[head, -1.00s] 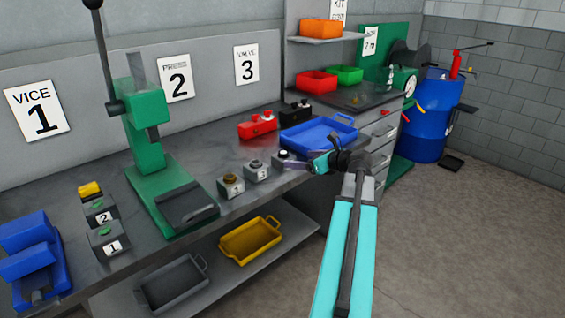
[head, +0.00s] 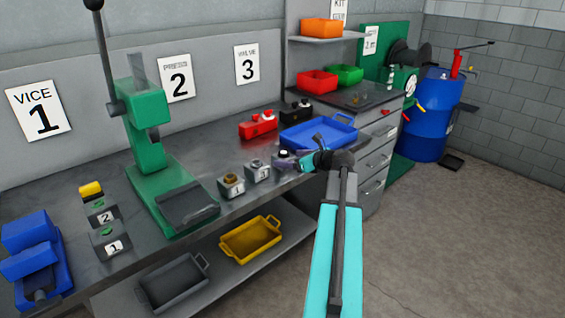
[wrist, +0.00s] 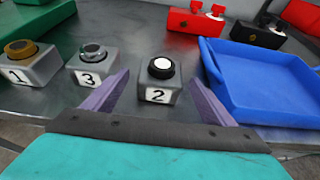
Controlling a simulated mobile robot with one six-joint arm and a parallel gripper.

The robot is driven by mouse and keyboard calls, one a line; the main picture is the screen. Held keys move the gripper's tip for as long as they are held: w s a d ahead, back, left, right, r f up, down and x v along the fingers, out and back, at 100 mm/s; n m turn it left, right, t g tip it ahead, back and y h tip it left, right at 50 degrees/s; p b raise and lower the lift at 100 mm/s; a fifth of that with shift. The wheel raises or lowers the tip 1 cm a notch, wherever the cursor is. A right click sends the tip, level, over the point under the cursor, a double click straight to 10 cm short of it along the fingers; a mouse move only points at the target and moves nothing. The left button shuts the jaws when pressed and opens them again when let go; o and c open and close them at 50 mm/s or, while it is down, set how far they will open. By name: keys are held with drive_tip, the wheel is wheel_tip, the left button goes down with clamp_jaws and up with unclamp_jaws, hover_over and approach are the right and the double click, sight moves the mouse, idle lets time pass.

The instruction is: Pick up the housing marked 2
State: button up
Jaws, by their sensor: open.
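The housing marked 2 (wrist: 168,90) is a grey block with a black ring and white disc on top and a "2" label on its front. In the wrist view it stands upright on the bench, between and slightly beyond my open gripper's (wrist: 158,80) purple fingers, with nothing held. In the head view my gripper (head: 293,161) is at the bench front and partly hides that housing. Housing 3 (wrist: 88,72), with a grey ring, and housing 1 (wrist: 32,70), with a brass ring, stand to its left.
A blue tray (wrist: 262,116) lies close on the right. A red part (wrist: 194,22) and a black part (wrist: 258,36) stand behind. The green press (head: 150,140) is further left, with small blocks marked 1 (head: 110,241) and 2 (head: 101,212) beyond it.

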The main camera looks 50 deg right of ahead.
sight(288, 158)
drive_tip(key=shift+p+x, duration=0.45)
drive_tip(key=shift+x, duration=1.95)
drive_tip(key=shift+r, duration=0.1)
